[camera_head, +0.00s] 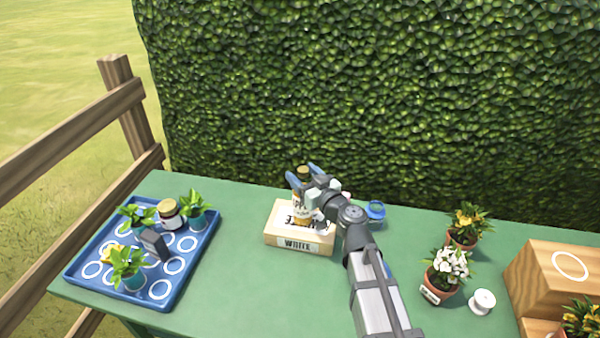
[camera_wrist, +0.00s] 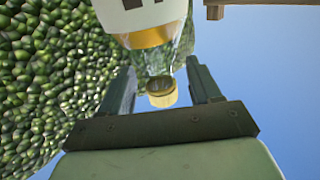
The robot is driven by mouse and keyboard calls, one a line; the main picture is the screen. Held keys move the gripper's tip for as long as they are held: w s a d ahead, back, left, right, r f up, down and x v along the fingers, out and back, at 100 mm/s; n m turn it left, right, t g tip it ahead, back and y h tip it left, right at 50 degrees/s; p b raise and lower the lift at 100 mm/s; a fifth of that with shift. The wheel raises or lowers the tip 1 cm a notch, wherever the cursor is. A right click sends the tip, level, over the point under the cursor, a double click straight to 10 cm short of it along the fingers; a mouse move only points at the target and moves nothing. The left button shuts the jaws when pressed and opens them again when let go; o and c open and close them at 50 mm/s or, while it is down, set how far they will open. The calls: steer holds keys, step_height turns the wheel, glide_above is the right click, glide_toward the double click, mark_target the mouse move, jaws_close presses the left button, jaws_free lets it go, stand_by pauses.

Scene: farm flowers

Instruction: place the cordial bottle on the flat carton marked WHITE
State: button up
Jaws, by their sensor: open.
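The cordial bottle (camera_head: 301,214) stands upright on the flat carton marked WHITE (camera_head: 284,243). It has a pale label, amber contents and a gold cap. My gripper (camera_head: 303,176) is at the bottle's top, with a blue finger on each side of the cap. In the wrist view the bottle (camera_wrist: 150,35) shows its cap (camera_wrist: 161,92) between the two fingers of my gripper (camera_wrist: 162,85), with gaps on both sides. The gripper is open. My gripper and arm hide part of the carton's right side.
A blue tray (camera_head: 205,246) at the left holds several plants and a jar (camera_head: 170,214). A blue round item (camera_head: 376,211) sits right of the carton. Flowerpots (camera_head: 440,285), a white spool-like item (camera_head: 482,301) and a wooden box (camera_head: 560,270) stand at the right. The front middle table is clear.

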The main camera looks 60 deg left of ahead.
steer(key=d, duration=1)
